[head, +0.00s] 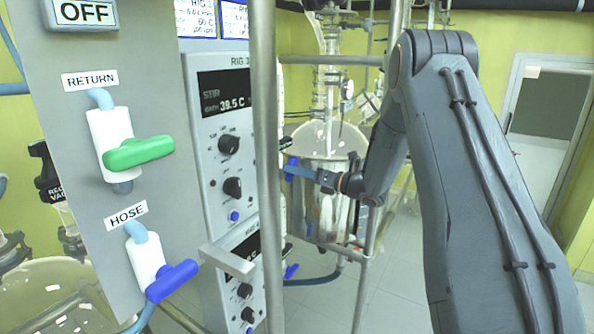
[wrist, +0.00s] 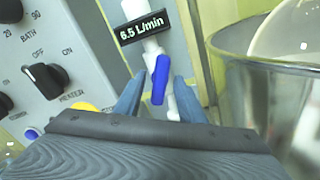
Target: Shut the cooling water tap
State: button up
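The tap with the blue handle (wrist: 160,82) sits on a white upright pipe below a black display reading 6.5 L/min (wrist: 144,31) in the wrist view. The handle is long and narrow and runs roughly along the pipe, slightly tilted. My gripper (wrist: 158,92) is open, with one blue finger on each side of the handle. A gap shows on the left; I cannot tell whether the right finger touches. In the head view my gripper (head: 299,171) reaches behind the metal post, beside the rig panel, and the tap is mostly hidden there.
A steel-jacketed vessel (head: 325,200) stands right of the tap; its rim (wrist: 265,62) is close in the wrist view. A control panel with knobs (wrist: 45,80) is on the left. A metal post (head: 265,150) and a green RETURN tap (head: 138,153) stand nearer.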

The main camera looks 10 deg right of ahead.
jog(key=shift+c, duration=0.2)
grip_shut()
jog(key=shift+f+m+b, duration=0.1)
jog(key=shift+m+b, duration=2.85)
jog(key=shift+m, duration=3.25)
